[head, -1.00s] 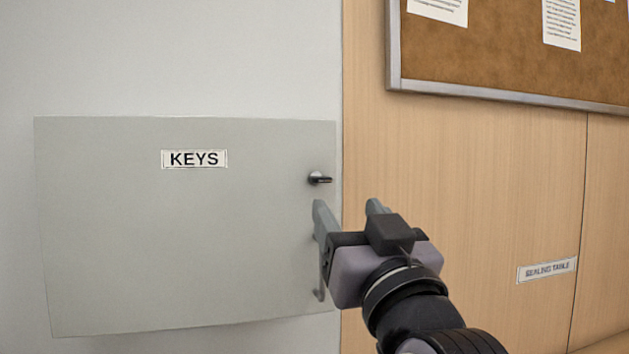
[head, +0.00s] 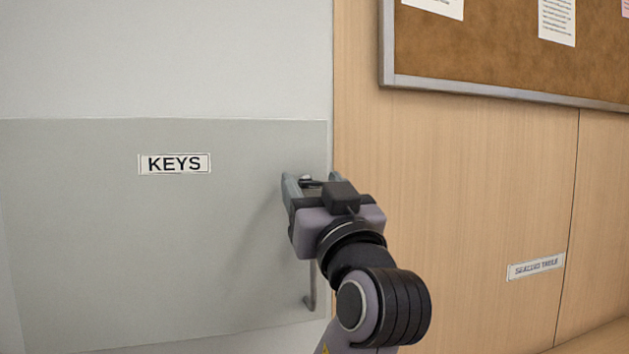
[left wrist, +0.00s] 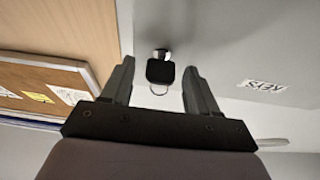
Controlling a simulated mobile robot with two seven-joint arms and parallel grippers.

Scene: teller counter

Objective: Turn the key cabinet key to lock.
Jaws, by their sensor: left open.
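The grey key cabinet (head: 110,240) has a shut door with a KEYS label (head: 175,163). Its key (head: 306,179) is in the lock near the door's upper right edge. In the left wrist view the key shows a dark square head (left wrist: 160,72) with a ring, in front of a round metal lock (left wrist: 160,54). My left gripper (head: 310,183) is open, with its fingers on either side of the key. In the left wrist view (left wrist: 159,85) gaps show between the key head and both fingers. My right gripper is not in view.
A cabinet handle (head: 311,285) is below my left gripper, partly hidden by it. A wood panel (head: 450,180) with a cork board (head: 500,50) and a small sign (head: 536,266) is to the right.

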